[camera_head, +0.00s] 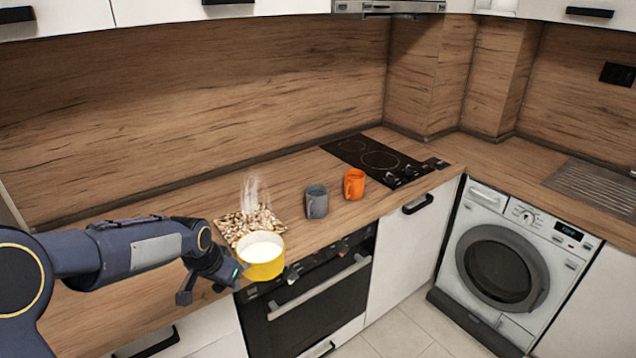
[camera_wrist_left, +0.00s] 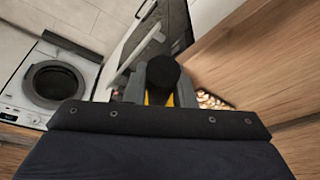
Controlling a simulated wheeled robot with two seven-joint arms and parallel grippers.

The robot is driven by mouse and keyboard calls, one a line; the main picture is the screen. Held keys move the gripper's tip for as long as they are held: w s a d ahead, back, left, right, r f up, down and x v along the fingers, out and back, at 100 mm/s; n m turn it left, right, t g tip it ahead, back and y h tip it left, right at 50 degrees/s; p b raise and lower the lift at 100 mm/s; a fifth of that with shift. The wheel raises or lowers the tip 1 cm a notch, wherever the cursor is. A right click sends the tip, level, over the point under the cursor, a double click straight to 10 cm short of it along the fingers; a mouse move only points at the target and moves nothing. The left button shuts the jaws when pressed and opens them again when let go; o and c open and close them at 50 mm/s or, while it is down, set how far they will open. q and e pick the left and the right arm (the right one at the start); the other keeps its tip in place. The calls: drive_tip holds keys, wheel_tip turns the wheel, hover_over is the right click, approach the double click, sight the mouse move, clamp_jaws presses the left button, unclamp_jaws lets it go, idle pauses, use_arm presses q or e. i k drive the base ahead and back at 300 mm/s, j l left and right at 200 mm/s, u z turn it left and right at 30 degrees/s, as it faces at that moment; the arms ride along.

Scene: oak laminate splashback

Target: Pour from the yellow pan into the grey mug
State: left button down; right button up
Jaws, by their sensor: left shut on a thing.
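The yellow pan (camera_head: 263,264) holds a white liquid and is close to upright over the counter's front edge, in front of the oven. My left gripper (camera_head: 236,274) is shut on the pan at its left side. In the left wrist view, a dark rounded part hides most of the pan, and only slivers of yellow (camera_wrist_left: 170,98) show. The grey mug (camera_head: 317,202) stands upright on the counter, to the right of the pan and farther back, apart from it. My right gripper is not in view.
An orange mug (camera_head: 354,184) stands just right of the grey mug. A patterned board (camera_head: 228,229) with faint steam above it lies behind the pan. A black hob (camera_head: 375,157) is farther back. The oven (camera_head: 310,300) is below the counter, and a washing machine (camera_head: 505,262) stands at the right.

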sight(315, 205)
drive_tip(key=i, duration=1.15)
